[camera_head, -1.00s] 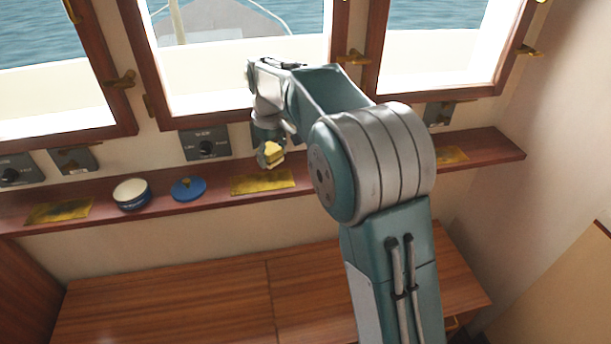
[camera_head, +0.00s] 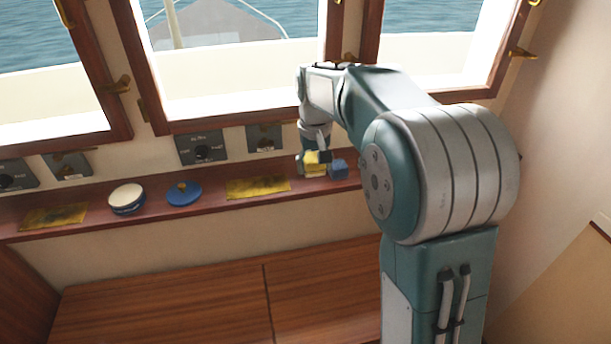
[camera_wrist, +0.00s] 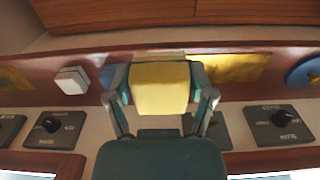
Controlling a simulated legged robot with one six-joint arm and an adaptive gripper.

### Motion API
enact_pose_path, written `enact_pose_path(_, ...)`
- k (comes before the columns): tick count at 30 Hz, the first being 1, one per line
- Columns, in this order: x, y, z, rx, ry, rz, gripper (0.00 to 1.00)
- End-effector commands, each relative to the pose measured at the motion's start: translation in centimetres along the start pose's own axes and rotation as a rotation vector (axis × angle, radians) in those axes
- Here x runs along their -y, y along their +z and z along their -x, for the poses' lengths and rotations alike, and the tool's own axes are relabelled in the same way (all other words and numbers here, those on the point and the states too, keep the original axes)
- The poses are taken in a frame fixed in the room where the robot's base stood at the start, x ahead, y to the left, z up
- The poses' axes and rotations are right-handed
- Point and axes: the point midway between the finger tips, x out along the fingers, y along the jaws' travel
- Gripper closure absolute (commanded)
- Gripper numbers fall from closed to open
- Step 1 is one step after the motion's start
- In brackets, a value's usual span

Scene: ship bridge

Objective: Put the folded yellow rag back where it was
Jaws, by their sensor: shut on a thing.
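The folded yellow rag (camera_head: 316,169) is a small thick pad held in my gripper (camera_head: 314,160), over the wooden shelf below the windows. In the wrist view, the rag (camera_wrist: 160,88) sits between the two fingers of my gripper (camera_wrist: 161,86), which is shut on it. I cannot tell whether its underside touches the shelf. A flat yellow patch (camera_head: 258,187) lies on the shelf to the left, and it also shows in the wrist view (camera_wrist: 228,68). Another yellow patch (camera_head: 53,215) lies at the far left.
A blue block (camera_head: 338,168) stands just right of the rag. A white block (camera_wrist: 72,80) shows in the wrist view. A blue lid (camera_head: 184,194) and a round tin (camera_head: 127,198) stand left on the narrow shelf (camera_head: 222,201). Switch panels (camera_head: 202,149) line the wall behind.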

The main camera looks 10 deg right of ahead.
Motion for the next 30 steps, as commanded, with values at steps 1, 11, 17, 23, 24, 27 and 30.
enact_pose_path(1, 0.0, -1.1, -0.5, 0.001, 0.000, 0.000, 0.75)
enact_pose_path(11, -0.1, -6.5, -4.6, 0.002, 0.000, 0.001, 0.75)
enact_pose_path(17, -0.1, -8.6, -7.0, 0.000, 0.000, 0.002, 0.75)
enact_pose_path(23, -0.1, -9.4, -8.3, 0.001, 0.000, 0.002, 0.75)
enact_pose_path(24, -0.1, -9.3, -9.0, 0.002, 0.000, 0.002, 0.75)
enact_pose_path(27, -0.1, -9.3, -10.5, 0.003, 0.000, 0.002, 0.75)
enact_pose_path(30, -0.1, -9.4, -10.9, -0.002, 0.000, 0.002, 0.74)
